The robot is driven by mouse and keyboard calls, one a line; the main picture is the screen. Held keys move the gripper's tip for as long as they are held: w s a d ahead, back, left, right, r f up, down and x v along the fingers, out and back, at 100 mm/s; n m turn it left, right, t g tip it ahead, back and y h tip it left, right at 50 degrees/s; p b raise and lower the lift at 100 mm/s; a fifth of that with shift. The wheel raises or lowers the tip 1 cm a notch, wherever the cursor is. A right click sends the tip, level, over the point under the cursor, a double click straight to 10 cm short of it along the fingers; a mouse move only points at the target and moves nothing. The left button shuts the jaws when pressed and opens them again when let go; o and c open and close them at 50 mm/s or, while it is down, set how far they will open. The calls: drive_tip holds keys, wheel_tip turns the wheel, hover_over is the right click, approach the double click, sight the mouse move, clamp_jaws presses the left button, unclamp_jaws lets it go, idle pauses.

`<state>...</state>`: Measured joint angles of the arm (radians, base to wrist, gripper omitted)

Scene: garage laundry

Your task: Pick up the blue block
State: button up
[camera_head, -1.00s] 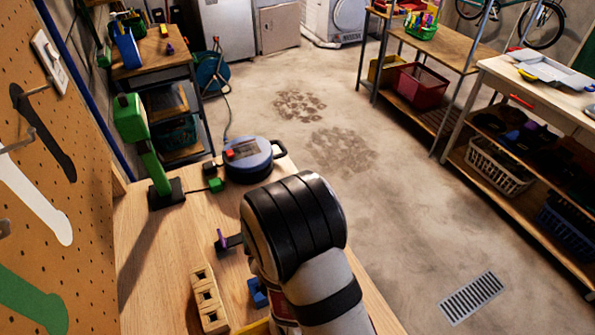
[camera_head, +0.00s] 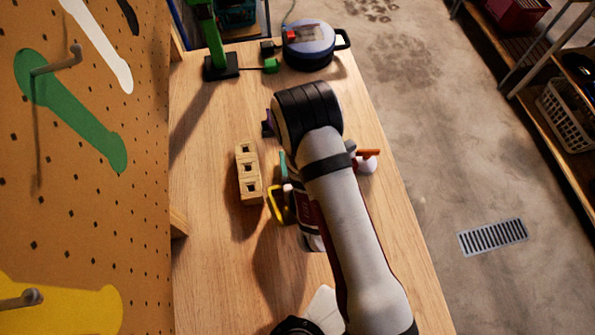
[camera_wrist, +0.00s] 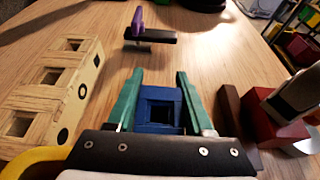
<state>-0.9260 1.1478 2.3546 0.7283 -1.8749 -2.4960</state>
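The blue block (camera_wrist: 160,108), with a square hole in its face, sits between the two green fingers of my gripper (camera_wrist: 160,78) in the wrist view. The fingers lie close along its left and right sides. Whether they press on it or leave a thin gap, I cannot tell. In the head view, my gripper (camera_head: 284,166) is low over the wooden bench (camera_head: 215,225), and my arm hides the blue block there.
A wooden block with square holes (camera_head: 248,172) stands close left of my gripper, with a yellow-handled item (camera_head: 277,206) nearby. In the wrist view, a purple-and-black item (camera_wrist: 150,36) lies ahead and a red block (camera_wrist: 268,122) lies right. The bench's left part is clear.

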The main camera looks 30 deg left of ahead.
drive_tip(key=shift+s+d+f, duration=0.15)
drive_tip(key=shift+s+f, duration=0.05)
drive_tip(key=shift+f, duration=0.15)
clamp_jaws()
